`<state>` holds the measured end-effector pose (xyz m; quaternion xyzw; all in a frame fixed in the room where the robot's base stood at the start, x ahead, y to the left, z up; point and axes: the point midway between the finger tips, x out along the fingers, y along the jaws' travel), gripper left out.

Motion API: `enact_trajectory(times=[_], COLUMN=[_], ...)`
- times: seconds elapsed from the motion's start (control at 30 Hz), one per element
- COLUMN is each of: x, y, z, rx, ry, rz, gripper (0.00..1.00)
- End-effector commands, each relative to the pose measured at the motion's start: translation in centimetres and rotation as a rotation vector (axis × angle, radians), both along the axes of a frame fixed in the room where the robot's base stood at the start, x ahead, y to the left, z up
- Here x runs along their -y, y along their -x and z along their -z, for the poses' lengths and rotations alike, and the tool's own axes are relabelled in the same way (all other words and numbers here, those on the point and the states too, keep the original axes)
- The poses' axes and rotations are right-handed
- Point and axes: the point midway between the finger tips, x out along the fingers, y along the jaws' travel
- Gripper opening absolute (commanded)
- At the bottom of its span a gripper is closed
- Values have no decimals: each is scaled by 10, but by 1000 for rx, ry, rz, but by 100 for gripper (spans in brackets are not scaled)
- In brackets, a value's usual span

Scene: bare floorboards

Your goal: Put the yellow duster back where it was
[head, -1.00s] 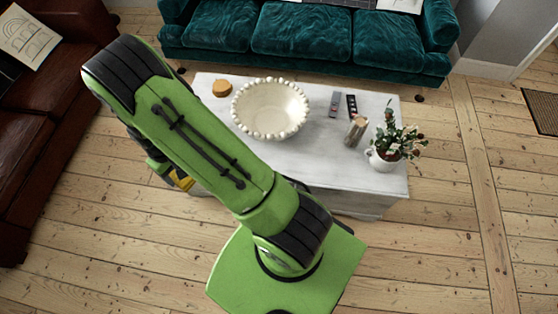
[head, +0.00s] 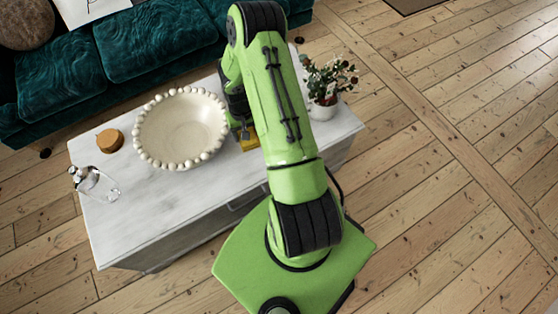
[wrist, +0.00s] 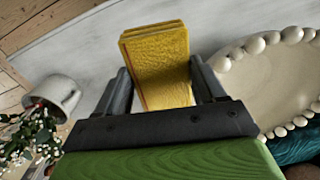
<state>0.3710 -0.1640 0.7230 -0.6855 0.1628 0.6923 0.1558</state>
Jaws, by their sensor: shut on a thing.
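The yellow duster (wrist: 157,62) is a folded block held between the two dark fingers of my gripper (wrist: 160,74) in the wrist view. In the head view only a small yellow part of the duster (head: 250,144) shows beside my arm. My gripper (head: 243,129) is over the right part of the white table (head: 195,195), just right of the beaded bowl. The head view does not show clearly whether the duster touches the tabletop.
The cream beaded bowl (head: 182,127) stands close to the left of my gripper. A round wooden box (head: 110,140) and glasses (head: 93,182) are at the table's left. A potted plant (head: 325,85) stands at the right end. A teal sofa (head: 150,45) is behind.

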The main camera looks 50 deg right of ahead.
Motion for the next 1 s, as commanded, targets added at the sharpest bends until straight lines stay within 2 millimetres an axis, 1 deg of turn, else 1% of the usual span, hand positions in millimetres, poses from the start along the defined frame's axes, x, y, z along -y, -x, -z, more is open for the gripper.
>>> enact_trajectory(times=[0.03,0.1,0.2,0.3,0.37,0.6,0.77,0.9,1.0], x=[15,32,51,61,65,65,65,65,66], y=[7,16,26,33,35,36,36,36,35], z=[35,58,81,92,97,148,167,192,192], rx=[2,4,10,13,13,11,12,12,12], ry=[-4,-5,-7,-7,-6,-7,-8,-7,-6], rz=[50,109,173,211,222,227,226,226,225], gripper=[45,45,45,45,45,45,45,45,45])
